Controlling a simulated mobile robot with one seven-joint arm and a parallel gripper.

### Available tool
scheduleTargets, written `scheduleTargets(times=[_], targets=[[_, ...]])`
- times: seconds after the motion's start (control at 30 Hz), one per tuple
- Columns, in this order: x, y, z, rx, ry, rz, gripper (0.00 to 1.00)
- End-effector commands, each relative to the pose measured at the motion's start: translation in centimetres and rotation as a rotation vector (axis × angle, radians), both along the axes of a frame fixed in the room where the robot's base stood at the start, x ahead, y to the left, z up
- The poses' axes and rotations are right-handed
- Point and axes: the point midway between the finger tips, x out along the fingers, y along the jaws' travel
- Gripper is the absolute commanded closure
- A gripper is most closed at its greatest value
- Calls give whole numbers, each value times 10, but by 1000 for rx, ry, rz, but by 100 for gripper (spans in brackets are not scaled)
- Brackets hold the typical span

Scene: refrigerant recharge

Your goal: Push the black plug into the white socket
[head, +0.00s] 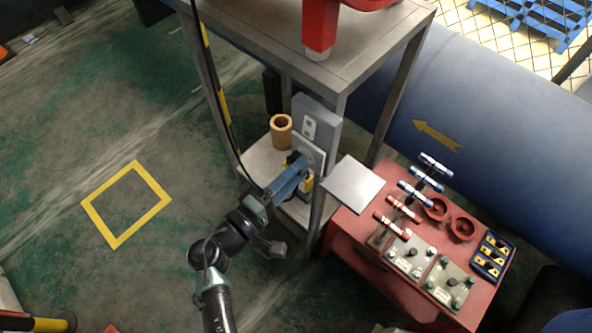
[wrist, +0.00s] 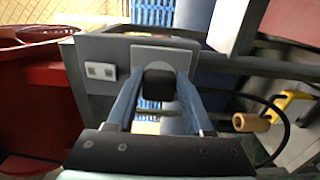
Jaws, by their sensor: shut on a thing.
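My gripper (wrist: 160,78) has its two blue fingers closed on the sides of the black plug (wrist: 158,86) in the wrist view. The plug is in front of a pale square socket plate (wrist: 147,53) on a grey box. I cannot tell whether the plug touches the plate or is partly in it. A small white panel with two dark marks (wrist: 101,71) is on the same box to the left. In the head view my gripper (head: 298,168) is at the pale plate (head: 311,150) on the grey box (head: 325,118), and mostly hides the plug.
A metal stand (head: 352,66) surrounds the box, with legs close to my arm. A tan hollow cylinder (head: 281,131) stands on its lower shelf. A red table (head: 345,232) with valves and panels is at right. Black cable (wrist: 283,113) curves at right in the wrist view.

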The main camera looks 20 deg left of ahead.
Motion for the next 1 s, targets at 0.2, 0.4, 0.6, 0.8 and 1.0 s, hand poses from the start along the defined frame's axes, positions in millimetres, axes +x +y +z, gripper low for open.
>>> scheduleTargets(times=[0.2, 0.4, 0.6, 0.8, 1.0], targets=[[0, 0, 0, 0, 0, 0, 97], [0, 0, 0, 0, 0, 0, 97], [3, -1, 0, 1, -1, -1, 97], [6, -2, 0, 1, -1, -1, 97], [10, -4, 0, 1, -1, -1, 97]])
